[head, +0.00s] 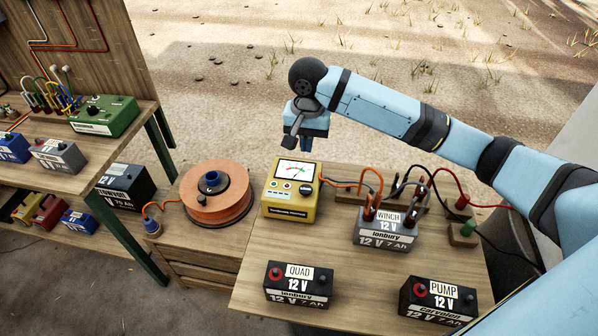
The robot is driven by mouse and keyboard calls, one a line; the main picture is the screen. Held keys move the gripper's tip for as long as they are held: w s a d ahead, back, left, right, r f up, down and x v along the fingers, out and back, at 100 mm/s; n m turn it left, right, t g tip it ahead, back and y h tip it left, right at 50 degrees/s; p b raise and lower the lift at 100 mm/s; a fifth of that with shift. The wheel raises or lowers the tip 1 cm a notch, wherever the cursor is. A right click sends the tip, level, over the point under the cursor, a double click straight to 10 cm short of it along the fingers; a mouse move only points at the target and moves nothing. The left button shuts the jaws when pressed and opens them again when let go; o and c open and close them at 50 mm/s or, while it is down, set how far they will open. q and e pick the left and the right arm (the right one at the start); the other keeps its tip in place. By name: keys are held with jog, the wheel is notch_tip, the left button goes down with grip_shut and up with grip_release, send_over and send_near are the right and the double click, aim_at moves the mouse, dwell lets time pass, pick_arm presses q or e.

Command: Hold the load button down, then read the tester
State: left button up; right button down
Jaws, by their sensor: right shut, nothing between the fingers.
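The yellow tester (290,208) stands on the wooden table, with a white dial showing a coloured scale; the needle reading is too small to tell. Leads run from the tester's right side toward the grey WINCH battery (383,233), which has red and dark clamps on top. My right gripper (306,145) is shut and empty, pointing down beyond the tester's far edge, seemingly apart from it. My left gripper is not in view.
QUAD (297,285) and PUMP (438,300) batteries stand at the table's front. An orange cable reel (216,194) sits left of the tester. A bench with a green charger (104,117) is far left.

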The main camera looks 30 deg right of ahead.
aim_at(306, 189)
jog(key=f, duration=1.3)
jog(key=shift+s, duration=0.2)
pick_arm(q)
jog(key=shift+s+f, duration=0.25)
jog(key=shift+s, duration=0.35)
pick_arm(e)
jog(key=shift+f, duration=0.45)
